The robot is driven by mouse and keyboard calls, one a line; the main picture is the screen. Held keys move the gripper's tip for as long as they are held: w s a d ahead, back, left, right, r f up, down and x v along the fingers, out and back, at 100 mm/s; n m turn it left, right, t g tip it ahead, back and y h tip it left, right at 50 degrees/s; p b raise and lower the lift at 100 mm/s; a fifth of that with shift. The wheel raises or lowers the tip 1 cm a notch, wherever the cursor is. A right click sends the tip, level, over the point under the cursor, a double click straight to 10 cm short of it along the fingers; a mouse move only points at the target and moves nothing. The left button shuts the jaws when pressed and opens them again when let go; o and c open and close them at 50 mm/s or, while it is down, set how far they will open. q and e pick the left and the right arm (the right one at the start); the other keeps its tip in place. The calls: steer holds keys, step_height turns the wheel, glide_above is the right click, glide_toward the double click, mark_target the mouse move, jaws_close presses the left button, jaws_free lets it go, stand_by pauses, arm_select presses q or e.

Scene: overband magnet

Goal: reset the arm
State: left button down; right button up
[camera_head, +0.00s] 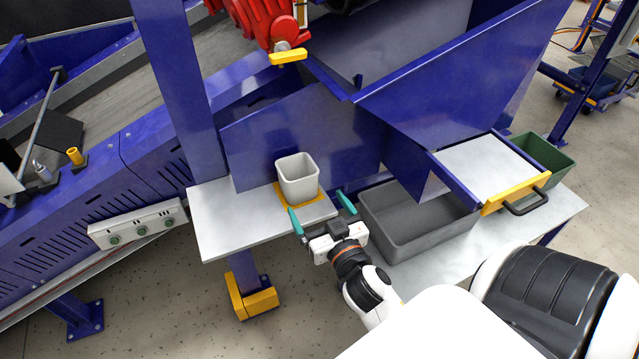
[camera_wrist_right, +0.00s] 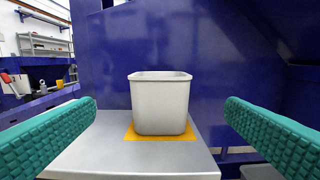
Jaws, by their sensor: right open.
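My right gripper (camera_head: 319,217) is open and empty, with teal finger pads. It is at the front edge of the small metal shelf (camera_head: 222,222), facing a light grey cup-like bin (camera_head: 298,184). In the right wrist view the bin (camera_wrist_right: 160,104) stands upright between the two spread fingers (camera_wrist_right: 160,128), farther off and not touched. The bin sits on a yellow-orange square (camera_wrist_right: 130,134) on the shelf. My left gripper is not in view.
A grey open tray (camera_head: 408,243) stands right of my gripper, below a drawer (camera_head: 487,167) with a yellow front and black handle. A green bin (camera_head: 543,157) is behind it. Blue machine panels (camera_head: 300,135) rise behind the shelf. A red device with a yellow lever (camera_head: 288,57) hangs above.

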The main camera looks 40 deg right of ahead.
steer(key=shift+f, duration=0.1)
stand_by(0.3)
steer(key=s+a+f+n+g+y, duration=0.2)
steer(key=s+a+f+g, duration=0.3)
steer(key=s+g, duration=0.3)
steer(key=s+a+f+n+g+y, duration=0.25)
steer(key=s+a+f+g, duration=0.3)
steer(key=s, duration=0.35)
step_height(320, 180, down, 24)
steer(key=s+g+p, duration=0.1)
steer(key=g, duration=0.1)
steer(key=s+d+f, duration=0.2)
steer(key=s+f, duration=0.5)
steer(key=s, duration=0.1)
steer(key=s+d+f+g+p, duration=0.1)
steer(key=s+f, duration=0.7)
steer(key=shift+s+d, duration=0.4)
